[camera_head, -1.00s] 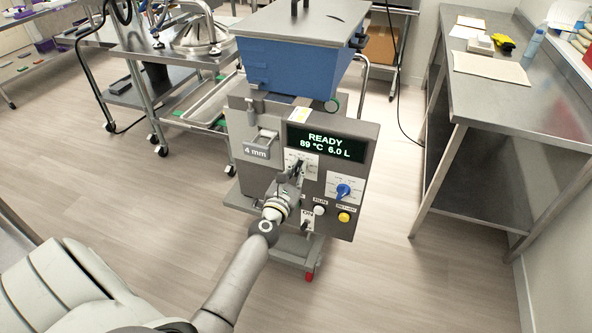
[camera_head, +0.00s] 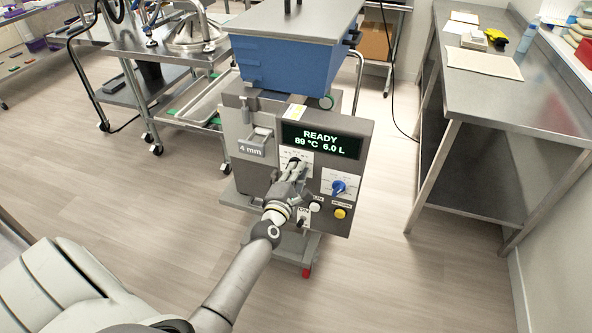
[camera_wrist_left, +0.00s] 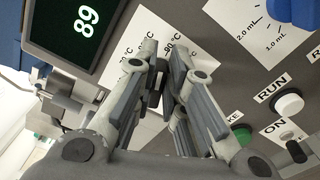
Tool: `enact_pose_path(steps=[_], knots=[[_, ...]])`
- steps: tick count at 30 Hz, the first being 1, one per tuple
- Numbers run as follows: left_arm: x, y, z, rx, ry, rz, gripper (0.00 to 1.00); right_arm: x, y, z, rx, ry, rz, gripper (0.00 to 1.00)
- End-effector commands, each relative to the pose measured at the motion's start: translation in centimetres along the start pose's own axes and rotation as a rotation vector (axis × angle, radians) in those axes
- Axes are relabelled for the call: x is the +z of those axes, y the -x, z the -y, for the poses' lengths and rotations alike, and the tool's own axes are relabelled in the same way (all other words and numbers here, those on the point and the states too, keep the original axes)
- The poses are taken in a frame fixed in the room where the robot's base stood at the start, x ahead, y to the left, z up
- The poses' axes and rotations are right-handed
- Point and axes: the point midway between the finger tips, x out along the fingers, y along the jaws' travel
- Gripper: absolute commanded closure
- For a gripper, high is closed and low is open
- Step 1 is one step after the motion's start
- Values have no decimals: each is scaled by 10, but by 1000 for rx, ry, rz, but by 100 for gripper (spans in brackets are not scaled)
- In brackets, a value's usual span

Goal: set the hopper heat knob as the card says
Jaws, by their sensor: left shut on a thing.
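The depositor's front panel (camera_head: 361,135) has a display (camera_head: 322,140) reading READY, 89 °C, 6.0 L. Below the display is a white heat dial plate (camera_head: 306,157), also seen in the left wrist view (camera_wrist_left: 138,42) with °C marks around it. My left gripper (camera_head: 296,165) is at this dial, shut on the heat knob. In the left wrist view the two fingers (camera_wrist_left: 164,62) cover most of the knob, so its pointer and setting cannot be read. My right gripper is not in view.
Right of the dial is a blue knob (camera_head: 338,187) on an mL scale. Below are a white RUN button (camera_head: 314,207), a yellow button (camera_head: 340,213) and an ON switch (camera_wrist_left: 291,147). The blue hopper (camera_head: 285,66) is above. A steel table (camera_head: 495,95) stands right.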

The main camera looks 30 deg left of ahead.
Motion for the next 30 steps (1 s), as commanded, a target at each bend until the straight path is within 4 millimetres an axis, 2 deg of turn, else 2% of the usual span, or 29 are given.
enact_pose_path(steps=[18,30], knots=[[-3,1,13,-4,-578,1,100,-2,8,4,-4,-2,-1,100],[-7,1,17,-4,-844,1,100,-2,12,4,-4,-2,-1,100]])
